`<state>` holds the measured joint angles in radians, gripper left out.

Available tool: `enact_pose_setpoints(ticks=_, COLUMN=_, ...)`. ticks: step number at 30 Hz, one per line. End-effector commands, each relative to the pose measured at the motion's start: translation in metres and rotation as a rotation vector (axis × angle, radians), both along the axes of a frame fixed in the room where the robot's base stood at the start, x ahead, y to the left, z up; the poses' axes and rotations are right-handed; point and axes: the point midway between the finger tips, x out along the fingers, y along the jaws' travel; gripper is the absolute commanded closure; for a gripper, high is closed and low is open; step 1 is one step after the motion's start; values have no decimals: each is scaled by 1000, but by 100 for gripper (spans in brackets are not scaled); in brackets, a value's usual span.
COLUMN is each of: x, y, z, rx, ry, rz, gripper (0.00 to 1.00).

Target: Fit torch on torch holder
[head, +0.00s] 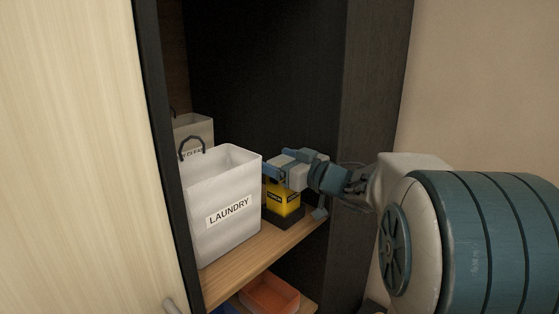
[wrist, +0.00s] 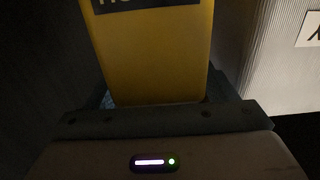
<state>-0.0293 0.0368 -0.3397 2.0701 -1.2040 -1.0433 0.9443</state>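A yellow torch (head: 283,197) with dark lettering patches stands upright over a black base (head: 287,219) on the cabinet shelf. I cannot tell whether this base is the torch holder or part of the torch. My gripper (head: 272,175) is at the top of the yellow body and hides its upper part. In the wrist view, the yellow torch (wrist: 156,58) fills the space between my gripper's two fingers (wrist: 160,97), with a finger along each side. The finger pads are mostly hidden, so contact is unclear.
A white laundry bin (head: 226,208) stands close on the left of the torch, with another bin (head: 194,128) behind it. The wooden shelf (head: 258,262) is narrow at the front. A dark cabinet wall (head: 368,120) rises on the right. An orange tray (head: 268,294) lies below.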

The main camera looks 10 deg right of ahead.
Motion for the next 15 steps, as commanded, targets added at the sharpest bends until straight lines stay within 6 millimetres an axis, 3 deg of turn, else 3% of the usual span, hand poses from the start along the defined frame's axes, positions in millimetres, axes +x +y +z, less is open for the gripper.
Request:
enact_pose_setpoints(ticks=8, x=-12, y=-10, z=-1, rx=-1, ry=-2, rz=-2, gripper=22)
enact_pose_setpoints(ticks=15, x=-55, y=-41, z=-2, rx=0, ry=-4, rz=-4, gripper=22)
